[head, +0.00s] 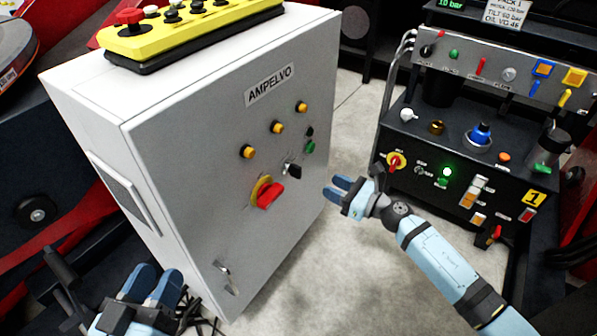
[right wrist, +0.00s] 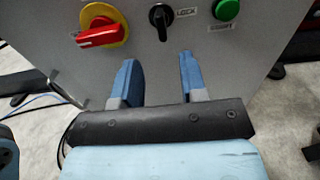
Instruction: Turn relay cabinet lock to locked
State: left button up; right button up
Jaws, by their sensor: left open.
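The grey relay cabinet (head: 190,150), marked AMPELVO, stands left of centre in the head view. Its lock looks to be the small black knob (head: 293,171) on the front panel, right of the red-and-yellow rotary switch (head: 266,193). In the right wrist view the black knob (right wrist: 160,18) has its grip roughly upright, with a small label to its right. My right gripper (head: 340,188) is open and empty in front of the panel, its fingers (right wrist: 157,62) below the knob and apart from it. My left gripper (head: 155,278) is open and empty at the lower left.
A green button (right wrist: 227,9) sits right of the knob. A silver latch (head: 222,268) is low on the panel. A yellow control box (head: 190,30) lies on the cabinet. A black console (head: 440,160) stands at the right; floor shows between.

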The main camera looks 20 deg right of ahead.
aim_at(301, 171)
jog(key=b+x, duration=0.1)
jog(key=x, duration=1.1)
pick_arm(q)
notch_tip(301, 171, down, 2)
jog(key=shift+f+g, duration=0.1)
jog(key=shift+g, duration=0.4)
pick_arm(e)
grip_shut()
